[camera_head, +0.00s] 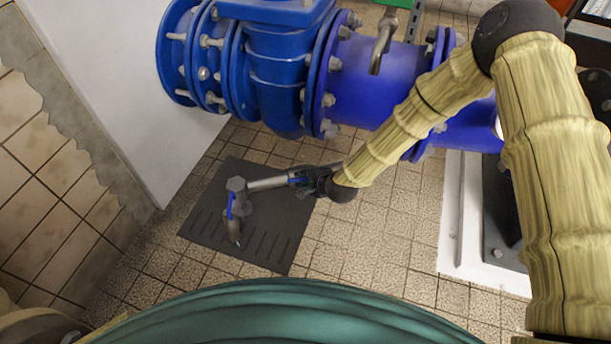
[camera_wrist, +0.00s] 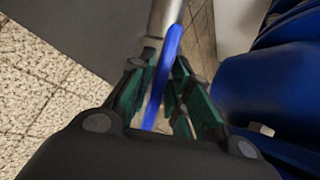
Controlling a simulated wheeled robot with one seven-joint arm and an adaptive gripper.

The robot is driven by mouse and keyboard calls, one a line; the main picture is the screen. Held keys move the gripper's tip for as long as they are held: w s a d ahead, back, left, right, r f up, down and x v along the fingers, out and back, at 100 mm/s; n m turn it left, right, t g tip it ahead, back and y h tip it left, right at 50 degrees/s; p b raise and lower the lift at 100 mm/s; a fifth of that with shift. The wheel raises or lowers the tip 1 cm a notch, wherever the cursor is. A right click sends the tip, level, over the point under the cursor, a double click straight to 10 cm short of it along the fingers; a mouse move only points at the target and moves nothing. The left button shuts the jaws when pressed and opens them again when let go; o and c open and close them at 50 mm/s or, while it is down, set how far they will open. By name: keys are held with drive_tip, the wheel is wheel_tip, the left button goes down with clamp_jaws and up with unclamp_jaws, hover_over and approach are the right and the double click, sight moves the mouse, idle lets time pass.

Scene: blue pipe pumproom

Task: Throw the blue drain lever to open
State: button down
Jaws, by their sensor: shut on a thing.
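The blue drain lever (camera_wrist: 170,50) shows in the wrist view as a narrow blue strip running between my fingers, beside a grey metal pipe (camera_wrist: 163,14). My gripper (camera_wrist: 165,68) is shut on the lever. In the head view, my gripper (camera_head: 308,181) is at the right end of the grey pipe (camera_head: 265,183), where a little blue shows. The pipe runs left to an elbow, and a spout (camera_head: 234,231) points down over a dark slotted floor plate (camera_head: 271,243). Another blue piece (camera_head: 230,205) shows on the spout. My fingers hide part of the lever.
A large blue flanged pipe (camera_head: 372,85) crosses above and behind my gripper. A white wall panel (camera_head: 128,75) stands at the left. A white plinth (camera_head: 452,225) is at the right. Tiled floor (camera_head: 352,245) is open in front.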

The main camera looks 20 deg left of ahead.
drive_tip(key=shift+n+p, duration=0.6)
drive_tip(key=shift+p, duration=0.2)
drive_tip(key=c, duration=1.5)
unclamp_jaws()
drive_tip(key=v, duration=1.2)
drive_tip(key=shift+w+r, duration=0.1)
